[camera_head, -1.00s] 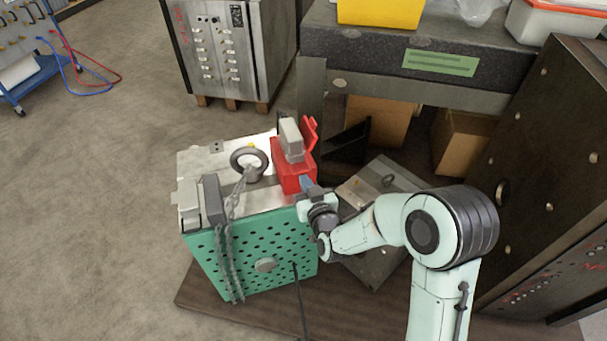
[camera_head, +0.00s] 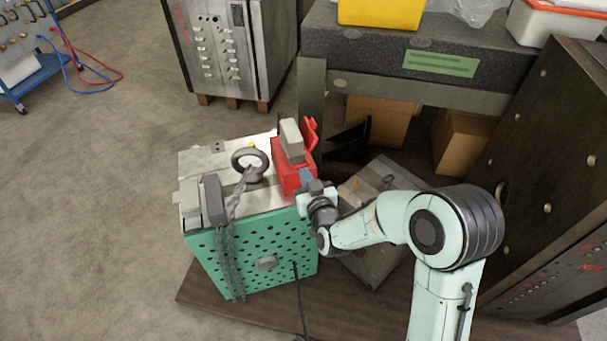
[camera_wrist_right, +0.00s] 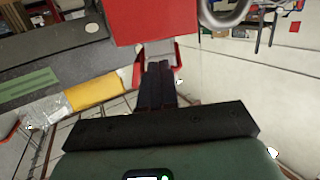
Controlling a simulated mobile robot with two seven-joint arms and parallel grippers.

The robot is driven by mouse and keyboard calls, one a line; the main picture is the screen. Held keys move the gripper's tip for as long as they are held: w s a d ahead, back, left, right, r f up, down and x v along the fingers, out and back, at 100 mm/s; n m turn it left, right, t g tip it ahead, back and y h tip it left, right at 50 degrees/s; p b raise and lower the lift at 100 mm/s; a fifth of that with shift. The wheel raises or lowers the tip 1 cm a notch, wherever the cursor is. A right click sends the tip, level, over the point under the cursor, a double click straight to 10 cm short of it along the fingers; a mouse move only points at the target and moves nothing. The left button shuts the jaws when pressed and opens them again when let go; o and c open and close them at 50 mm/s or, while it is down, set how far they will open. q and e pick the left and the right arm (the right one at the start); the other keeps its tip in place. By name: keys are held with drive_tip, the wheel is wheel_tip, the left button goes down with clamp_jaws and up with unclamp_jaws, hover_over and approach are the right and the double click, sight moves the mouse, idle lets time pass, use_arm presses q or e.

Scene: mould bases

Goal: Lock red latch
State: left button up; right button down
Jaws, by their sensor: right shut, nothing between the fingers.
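The red latch (camera_head: 310,133) is a red lever standing up beside a grey connector block (camera_head: 291,139). It is on a red housing (camera_head: 290,174) on top of the green-fronted mould base (camera_head: 250,256). My right gripper (camera_head: 307,177) is at the front right side of the housing, its fingers shut with nothing between them. In the right wrist view the closed dark fingers (camera_wrist_right: 159,82) point at the red housing (camera_wrist_right: 150,18), with a red loop-like part around their tips. Whether they touch it I cannot tell. My left gripper is not in view.
A lifting ring (camera_head: 250,163) with a chain (camera_head: 228,235) is left of the housing. A grey metal block (camera_head: 376,252) lies behind my right arm. A dark workbench (camera_head: 390,55) stands behind, and a large dark plate (camera_head: 535,170) stands at right. Open floor lies left.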

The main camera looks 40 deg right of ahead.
drive_tip(key=shift+w+d+r+p, duration=0.1)
drive_tip(key=shift+w+r+p, duration=0.35)
drive_tip(key=shift+p, duration=0.15)
idle(0.7)
drive_tip(key=shift+w+d+r, duration=0.15)
drive_tip(key=shift+w+r, duration=0.2)
drive_tip(key=shift+r, duration=0.15)
drive_tip(key=shift+d+r+p, duration=0.1)
drive_tip(key=shift+r+p, duration=0.1)
drive_tip(key=shift+p, duration=0.1)
drive_tip(key=shift+w+d+r, duration=0.1)
drive_tip(key=shift+w+r, duration=0.1)
drive_tip(key=shift+w, duration=0.1)
idle(0.5)
drive_tip(key=shift+r+p+v, duration=0.2)
drive_tip(key=shift+p+v, duration=0.25)
drive_tip(key=shift+v, duration=2.1)
drive_tip(key=shift+w, duration=0.1)
